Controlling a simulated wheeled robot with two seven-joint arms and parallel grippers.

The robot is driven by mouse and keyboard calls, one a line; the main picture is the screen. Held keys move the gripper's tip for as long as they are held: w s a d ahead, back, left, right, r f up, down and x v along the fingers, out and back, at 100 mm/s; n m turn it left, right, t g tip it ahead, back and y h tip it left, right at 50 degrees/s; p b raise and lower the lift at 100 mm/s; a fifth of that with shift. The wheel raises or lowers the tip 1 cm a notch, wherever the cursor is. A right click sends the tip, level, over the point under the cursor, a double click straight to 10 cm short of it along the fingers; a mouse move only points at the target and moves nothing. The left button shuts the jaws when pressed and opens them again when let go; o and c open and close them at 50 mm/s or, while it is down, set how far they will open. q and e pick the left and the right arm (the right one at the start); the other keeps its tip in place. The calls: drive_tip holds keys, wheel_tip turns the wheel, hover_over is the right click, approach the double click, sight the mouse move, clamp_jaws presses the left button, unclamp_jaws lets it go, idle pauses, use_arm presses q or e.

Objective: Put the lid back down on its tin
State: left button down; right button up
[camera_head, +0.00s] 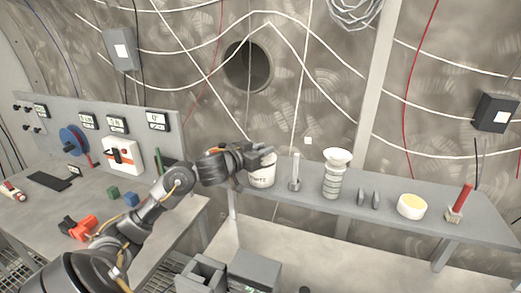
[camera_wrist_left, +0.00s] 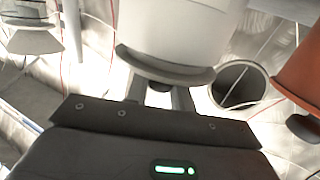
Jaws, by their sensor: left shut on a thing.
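The white tin (camera_head: 262,174), with dark lettering, stands at the left end of the grey shelf. My left gripper (camera_head: 263,149) is at the tin's top and covers part of it. In the left wrist view, which looks upside down, the tin (camera_wrist_left: 178,30) fills the upper middle. A grey curved lid rim (camera_wrist_left: 165,70) runs along the tin's end, at the fingers (camera_wrist_left: 162,95). The gripper is shut on the lid. I cannot tell whether the lid is seated or slightly raised. My right gripper is not in view.
A workbench (camera_head: 165,217) with a panel is at left.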

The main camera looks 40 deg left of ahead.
use_arm(q)
drive_tip(key=shift+f, duration=0.2)
drive_tip(key=c, duration=1.1)
unclamp_jaws()
drive_tip(key=shift+s, duration=0.2)
drive_tip(key=shift+s+a+r+b, duration=0.15)
drive_tip(key=shift+s+b, duration=0.25)
drive_tip(key=shift+s, duration=1.3)
drive_tip(key=shift+s+r+b, duration=0.25)
drive_tip(key=shift+s+b, duration=0.1)
drive_tip(key=shift+s, duration=1.4)
drive_tip(key=shift+s+a+r+b, duration=0.15)
drive_tip(key=shift+s+b, duration=0.25)
drive_tip(key=shift+s, duration=1.3)
